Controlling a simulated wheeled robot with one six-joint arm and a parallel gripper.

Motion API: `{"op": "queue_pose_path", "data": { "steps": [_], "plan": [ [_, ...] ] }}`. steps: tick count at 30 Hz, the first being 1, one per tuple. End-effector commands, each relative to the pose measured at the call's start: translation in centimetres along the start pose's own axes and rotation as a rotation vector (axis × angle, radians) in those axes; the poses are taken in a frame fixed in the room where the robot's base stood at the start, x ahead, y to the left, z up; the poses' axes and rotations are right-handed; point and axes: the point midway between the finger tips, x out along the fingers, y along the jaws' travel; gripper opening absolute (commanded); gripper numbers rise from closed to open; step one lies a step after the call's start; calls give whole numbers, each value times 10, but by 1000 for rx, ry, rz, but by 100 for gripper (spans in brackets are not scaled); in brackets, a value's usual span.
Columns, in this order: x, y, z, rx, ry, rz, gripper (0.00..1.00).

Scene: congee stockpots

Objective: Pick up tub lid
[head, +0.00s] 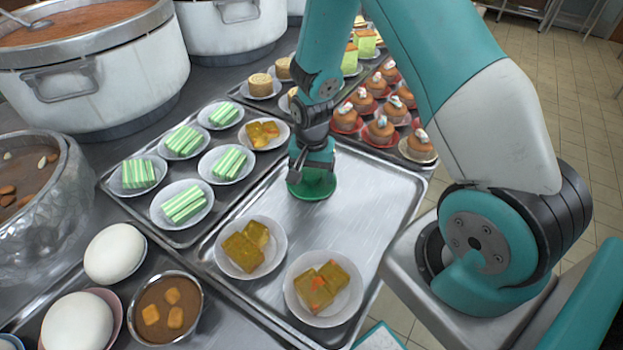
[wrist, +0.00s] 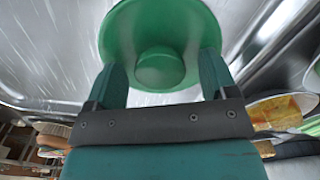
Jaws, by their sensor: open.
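The tub lid (head: 309,191) is a round green disc lying on the bare part of a metal tray. In the wrist view the tub lid (wrist: 165,30) shows a raised round knob facing my gripper. My gripper (head: 312,182) is directly above the lid and hides much of it in the head view. In the wrist view my open gripper (wrist: 163,72) has one finger on each side of the knob, with gaps between. I cannot tell whether the fingertips touch the lid's top.
The metal tray (head: 375,190) also holds two plates of yellow-green cakes (head: 246,247) at its near end. A tray of green striped cakes (head: 183,141) is to the left. Orange-brown cupcakes (head: 380,130) stand behind. Large pots (head: 95,75) fill the far left.

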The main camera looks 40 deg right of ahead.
Motion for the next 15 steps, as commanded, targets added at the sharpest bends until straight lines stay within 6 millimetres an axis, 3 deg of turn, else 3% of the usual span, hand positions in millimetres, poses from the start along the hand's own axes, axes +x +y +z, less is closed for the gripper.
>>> {"op": "queue_pose_path", "data": {
  "steps": [1,7,15],
  "plan": [
    [0,0,0,0,0,0,76],
    [0,0,0,0,0,0,30],
    [0,0,0,0,0,0,27]
  ]
}}
